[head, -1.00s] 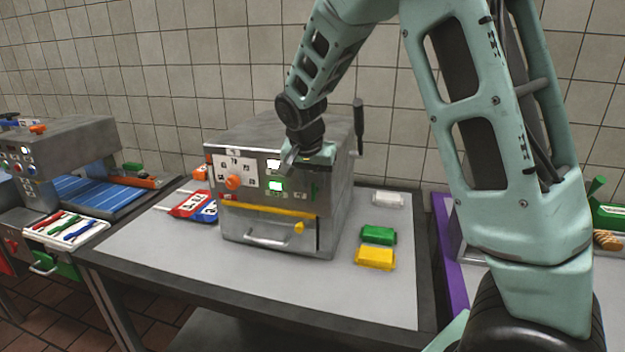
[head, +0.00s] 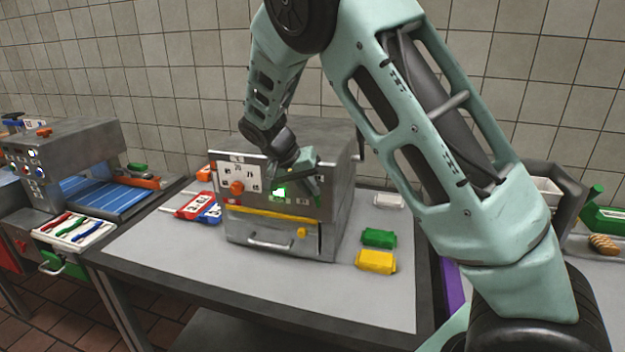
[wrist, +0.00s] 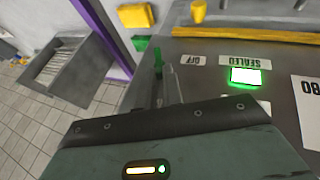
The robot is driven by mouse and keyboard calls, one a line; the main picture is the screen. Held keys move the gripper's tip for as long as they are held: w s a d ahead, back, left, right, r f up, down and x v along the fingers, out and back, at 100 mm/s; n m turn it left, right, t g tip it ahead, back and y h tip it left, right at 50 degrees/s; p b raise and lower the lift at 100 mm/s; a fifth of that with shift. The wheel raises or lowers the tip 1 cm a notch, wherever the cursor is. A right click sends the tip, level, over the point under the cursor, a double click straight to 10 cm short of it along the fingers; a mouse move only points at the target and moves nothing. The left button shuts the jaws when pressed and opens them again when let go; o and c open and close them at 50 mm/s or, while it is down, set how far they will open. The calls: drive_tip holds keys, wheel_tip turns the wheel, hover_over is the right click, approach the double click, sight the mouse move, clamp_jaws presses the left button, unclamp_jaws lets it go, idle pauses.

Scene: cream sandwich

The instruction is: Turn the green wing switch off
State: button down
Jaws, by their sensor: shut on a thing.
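The green wing switch (wrist: 158,60) is on the front panel of the metal machine (head: 290,228). In the wrist view it stands beside an OFF label (wrist: 193,60), and only its upper part shows past my fingers. My gripper (wrist: 170,88) is shut on the switch, its fingers close to the panel. In the head view my gripper (head: 310,182) is at the right side of the machine's front and hides most of the switch. A lit green window (wrist: 245,77) under a SEALED label is beside it.
The panel also has an orange knob (head: 237,188), a yellow bar (head: 270,215) and a handle drawer (head: 268,243). Green (head: 379,237) and yellow (head: 376,261) packs lie on the table to the right. The table front is clear.

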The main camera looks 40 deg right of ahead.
drive_tip(key=shift+w+a+f+n+g+h+p, duration=0.1)
drive_tip(key=shift+w+a+n+g+h+p, duration=0.1)
drive_tip(key=shift+g+h+p, duration=0.25)
drive_tip(key=shift+w+a+f+n+g+h+p, duration=0.1)
drive_tip(key=shift+w+n+g+h+p, duration=0.15)
drive_tip(key=shift+g+h, duration=0.35)
drive_tip(key=shift+w+a+f+n+g+h, duration=0.2)
drive_tip(key=shift+f+g+h, duration=0.1)
drive_tip(key=shift+g+h, duration=0.35)
drive_tip(key=shift+w+a+f+n+g+h, duration=0.15)
drive_tip(key=shift+f+g+h, duration=0.1)
drive_tip(key=shift+g+h, duration=0.3)
drive_tip(key=shift+w+a+f+n+g+h+b, duration=0.1)
drive_tip(key=shift+f+n+g+h+b, duration=0.25)
drive_tip(key=shift+g+h+b, duration=0.35)
drive_tip(key=shift+d+f+n+g+h+b, duration=0.1)
drive_tip(key=shift+f+n+g+h+b, duration=0.25)
drive_tip(key=shift+g+h+b, duration=0.45)
drive_tip(key=shift+w+a+f+n+g+h+b, duration=0.1)
drive_tip(key=shift+f+n+g+h+b, duration=0.35)
drive_tip(key=shift+h, duration=0.5)
drive_tip(key=shift+r, duration=0.1)
drive_tip(key=c, duration=1.5)
unclamp_jaws()
drive_tip(key=shift+c, duration=0.2)
